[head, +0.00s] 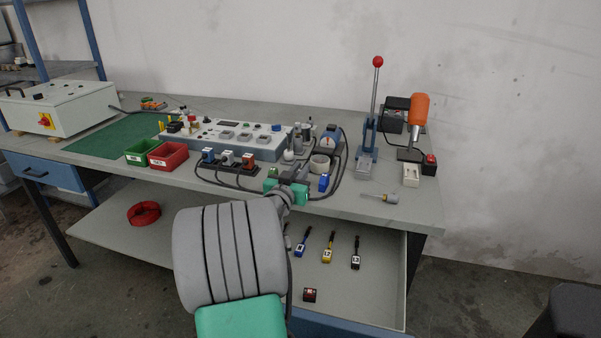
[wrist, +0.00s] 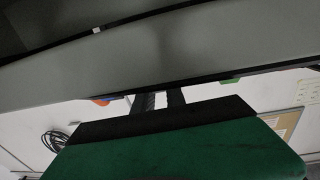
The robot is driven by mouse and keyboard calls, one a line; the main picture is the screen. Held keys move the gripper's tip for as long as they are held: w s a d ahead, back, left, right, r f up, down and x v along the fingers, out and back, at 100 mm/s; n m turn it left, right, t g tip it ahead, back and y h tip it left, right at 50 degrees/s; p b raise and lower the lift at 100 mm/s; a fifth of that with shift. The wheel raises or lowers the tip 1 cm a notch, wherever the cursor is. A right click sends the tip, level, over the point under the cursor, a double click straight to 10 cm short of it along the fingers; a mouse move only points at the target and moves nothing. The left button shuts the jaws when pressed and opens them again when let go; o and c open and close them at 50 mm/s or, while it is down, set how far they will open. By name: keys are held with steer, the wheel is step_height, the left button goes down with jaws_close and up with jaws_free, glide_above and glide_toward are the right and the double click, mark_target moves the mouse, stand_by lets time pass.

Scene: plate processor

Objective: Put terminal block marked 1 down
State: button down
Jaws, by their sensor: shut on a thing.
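My gripper (head: 297,172) is over the front middle of the bench in the head view, its green body beneath dark fingers. In the wrist view, the dark fingers (wrist: 160,99) reach up from the green gripper body to a wide grey surface that hides the tips. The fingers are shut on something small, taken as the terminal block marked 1. Its shape and mark cannot be made out in either view. A small blue block (head: 323,182) shows just right of the gripper; I cannot tell whether it touches the fingers.
Behind my gripper stands a control panel (head: 222,148). Green (head: 139,160) and red (head: 167,166) bins lie left. A tape roll (head: 320,165), lever press (head: 366,165) and screwdriver (head: 381,197) are right. Below, the open drawer (head: 375,290) holds tagged tools.

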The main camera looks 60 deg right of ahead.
steer(key=shift+f, duration=0.15)
steer(key=c, duration=1.4)
jaws_free()
steer(key=shift+a+p, duration=0.1)
steer(key=shift+p, duration=0.3)
